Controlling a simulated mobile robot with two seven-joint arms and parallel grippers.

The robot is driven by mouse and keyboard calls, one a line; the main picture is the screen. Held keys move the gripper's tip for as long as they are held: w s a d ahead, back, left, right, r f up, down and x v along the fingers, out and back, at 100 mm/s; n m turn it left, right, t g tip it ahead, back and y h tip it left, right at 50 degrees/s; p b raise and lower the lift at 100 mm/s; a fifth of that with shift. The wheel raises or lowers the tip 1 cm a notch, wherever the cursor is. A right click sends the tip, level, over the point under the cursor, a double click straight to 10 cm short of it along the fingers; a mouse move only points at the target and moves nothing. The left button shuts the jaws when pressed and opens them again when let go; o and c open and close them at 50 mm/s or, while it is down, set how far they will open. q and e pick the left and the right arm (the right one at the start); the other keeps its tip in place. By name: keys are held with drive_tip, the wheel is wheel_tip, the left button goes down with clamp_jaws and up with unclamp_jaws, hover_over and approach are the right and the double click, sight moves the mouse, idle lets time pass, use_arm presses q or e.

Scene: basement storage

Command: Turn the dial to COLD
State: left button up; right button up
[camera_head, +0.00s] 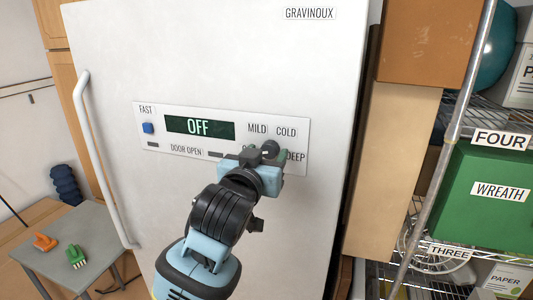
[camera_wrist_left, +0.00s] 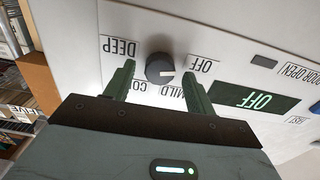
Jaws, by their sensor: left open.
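The dark round dial (camera_head: 269,148) is on the control panel (camera_head: 290,126) of a white fridge, among the labels MILD, COLD and DEEP. The display (camera_head: 200,127) reads OFF. In the left wrist view, which is turned over, the dial (camera_wrist_left: 160,68) has a pale mark pointing right, towards the OFF label (camera_wrist_left: 205,65). My left gripper (camera_head: 267,155) is at the panel and partly hides the labels. Its green fingers (camera_wrist_left: 161,76) are open, one on each side of the dial, with gaps showing. My right gripper is not in view.
A blue button (camera_head: 148,128) is at the panel's left end. The fridge handle (camera_head: 95,160) runs down the left edge. A grey table (camera_head: 85,245) with an orange and a green tool is at lower left. Wire shelving with a green box (camera_head: 490,195) is at right.

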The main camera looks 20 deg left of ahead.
use_arm(q)
drive_tip(key=shift+w, duration=0.5)
drive_tip(key=c, duration=1)
drive_tip(key=shift+o, duration=0.2)
